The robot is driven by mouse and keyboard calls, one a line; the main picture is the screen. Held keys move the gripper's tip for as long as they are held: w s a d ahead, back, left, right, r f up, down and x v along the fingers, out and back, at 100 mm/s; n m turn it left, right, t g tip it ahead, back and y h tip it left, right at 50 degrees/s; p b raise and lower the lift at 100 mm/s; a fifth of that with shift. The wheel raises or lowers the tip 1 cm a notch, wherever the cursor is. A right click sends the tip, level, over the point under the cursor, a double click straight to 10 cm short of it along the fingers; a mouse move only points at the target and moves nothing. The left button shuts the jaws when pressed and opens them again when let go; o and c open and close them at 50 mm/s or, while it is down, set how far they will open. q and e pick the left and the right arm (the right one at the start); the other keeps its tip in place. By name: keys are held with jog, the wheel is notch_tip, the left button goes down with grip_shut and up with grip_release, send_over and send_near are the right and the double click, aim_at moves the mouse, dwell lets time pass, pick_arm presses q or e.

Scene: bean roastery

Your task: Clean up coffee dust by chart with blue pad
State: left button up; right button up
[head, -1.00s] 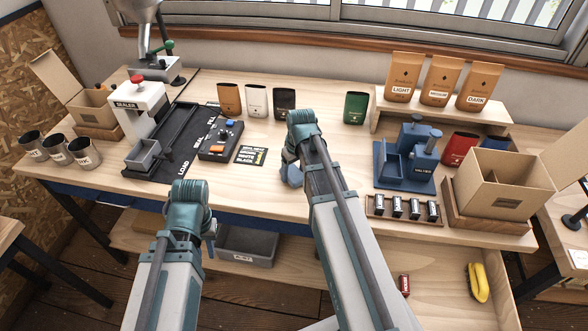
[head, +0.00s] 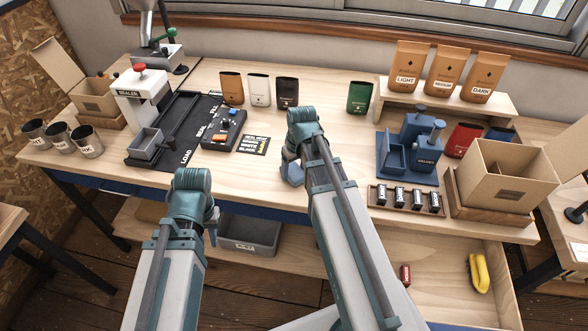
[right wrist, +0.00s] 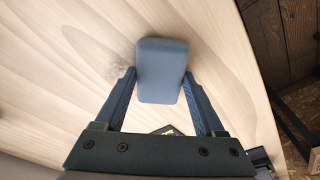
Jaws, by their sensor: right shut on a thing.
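The blue pad (right wrist: 162,68) is held between the two fingers of my right gripper (right wrist: 162,90) in the right wrist view. In the head view the pad (head: 291,173) shows partly behind my right wrist, near the table's front edge. A faint grey smudge of coffee dust (right wrist: 121,70) lies on the wood beside the pad.
A black control box (head: 223,130) and the sealer (head: 140,105) stand left of the chart. Several pouches line the back. A blue press (head: 410,155), a capsule rack (head: 405,200) and an open carton (head: 500,180) stand to the right.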

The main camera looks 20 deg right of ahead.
aim_at(296, 162)
jog(key=shift+w+d+f, duration=0.1)
jog(key=shift+w+d, duration=0.4)
jog(key=shift+w, duration=0.25)
jog(key=shift+w+d, duration=0.45)
jog(key=shift+w, duration=0.25)
jog(key=shift+w, duration=0.1)
jog(key=shift+w+d, duration=0.55)
jog(key=shift+w, duration=0.3)
jog(key=shift+w+d, duration=0.5)
jog(key=shift+w, duration=0.3)
jog(key=shift+s, duration=0.1)
jog(key=shift+s+d, duration=0.75)
jog(key=shift+d, duration=0.25)
jog(key=shift+s+a, duration=0.3)
jog(key=shift+s, duration=0.3)
jog(key=shift+s+a, duration=0.3)
jog(key=shift+s, duration=0.25)
jog(key=shift+s+a, duration=0.4)
jog(key=shift+s, duration=0.05)
